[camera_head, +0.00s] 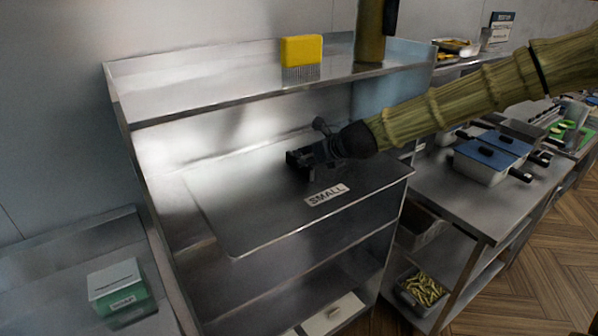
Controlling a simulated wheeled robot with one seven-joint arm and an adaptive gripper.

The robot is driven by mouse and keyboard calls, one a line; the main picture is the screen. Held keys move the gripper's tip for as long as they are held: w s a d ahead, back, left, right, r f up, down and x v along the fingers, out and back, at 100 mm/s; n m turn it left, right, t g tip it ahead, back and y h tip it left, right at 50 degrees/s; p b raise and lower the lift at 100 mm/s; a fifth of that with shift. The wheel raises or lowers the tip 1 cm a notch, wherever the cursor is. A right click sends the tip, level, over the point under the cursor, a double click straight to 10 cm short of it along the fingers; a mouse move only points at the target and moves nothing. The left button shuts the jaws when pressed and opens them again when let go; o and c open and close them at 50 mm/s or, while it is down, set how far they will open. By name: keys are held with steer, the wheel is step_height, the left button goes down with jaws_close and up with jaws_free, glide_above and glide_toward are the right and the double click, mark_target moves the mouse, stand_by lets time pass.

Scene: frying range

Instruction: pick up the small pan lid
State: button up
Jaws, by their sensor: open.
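My gripper (298,166) hangs low over the metal worktop (235,215), at the end of my arm, which reaches in from the right. Its dark fingers point left and are open. A white label reading "SMALL" (327,195) is on the worktop just below and right of the gripper. I cannot make out a separate small pan lid on the worktop; the gripper hides part of the surface there. Whether the fingers touch anything is too small to tell.
A shelf above holds a yellow block with bristles (301,51). A green-and-white box (118,289) sits at lower left. Blue-topped pans (487,155) with dark handles stand on the right counter. A bin of yellow-green strips (422,290) is below. The worktop's left part is clear.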

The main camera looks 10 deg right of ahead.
mark_target(299, 159)
steer(key=shift+s+a+f+p+x, duration=0.1)
steer(key=shift+p+x, duration=0.4)
steer(key=shift+x, duration=0.45)
steer(key=shift+s+a+f+p+x, duration=0.15)
steer(key=shift+p+x, duration=0.3)
steer(key=shift+x, duration=1.5)
steer(key=shift+d, duration=0.1)
steer(key=shift+c, duration=0.2)
jaws_close()
steer(key=shift+r, duration=0.1)
